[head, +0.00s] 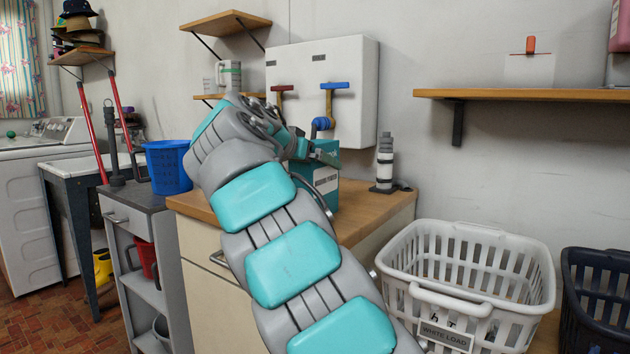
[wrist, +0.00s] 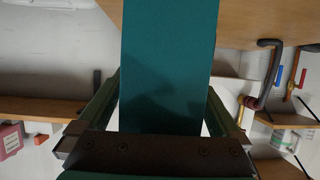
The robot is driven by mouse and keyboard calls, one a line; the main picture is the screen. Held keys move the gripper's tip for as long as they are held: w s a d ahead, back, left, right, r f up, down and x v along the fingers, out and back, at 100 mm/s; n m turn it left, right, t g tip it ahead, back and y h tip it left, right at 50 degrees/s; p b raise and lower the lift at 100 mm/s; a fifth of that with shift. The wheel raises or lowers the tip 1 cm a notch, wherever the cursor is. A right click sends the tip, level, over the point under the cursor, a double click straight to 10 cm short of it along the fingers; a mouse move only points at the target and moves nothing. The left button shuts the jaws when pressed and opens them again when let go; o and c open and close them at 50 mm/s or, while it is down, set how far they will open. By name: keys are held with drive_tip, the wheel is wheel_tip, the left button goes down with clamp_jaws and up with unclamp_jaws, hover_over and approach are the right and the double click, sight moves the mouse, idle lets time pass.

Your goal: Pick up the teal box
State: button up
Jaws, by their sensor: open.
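The teal box (head: 326,188) stands on the wooden counter top (head: 370,218) in the head view, partly hidden behind my arm. My gripper (head: 312,150) is at the upper part of the box. In the wrist view the box (wrist: 168,50) fills the middle as a tall dark teal face. The fingers of my gripper (wrist: 165,90) are open, one on each side of the box. A pale gap shows by the right finger; contact on the left cannot be told.
A white wall unit (head: 350,60) with red and blue valve handles is just behind the box. A blue bucket (head: 167,168) is at left. A white laundry basket (head: 500,240) is at lower right.

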drive_tip(key=shift+c, duration=0.4)
clamp_jaws()
idle(0.4)
drive_tip(key=shift+r, duration=0.1)
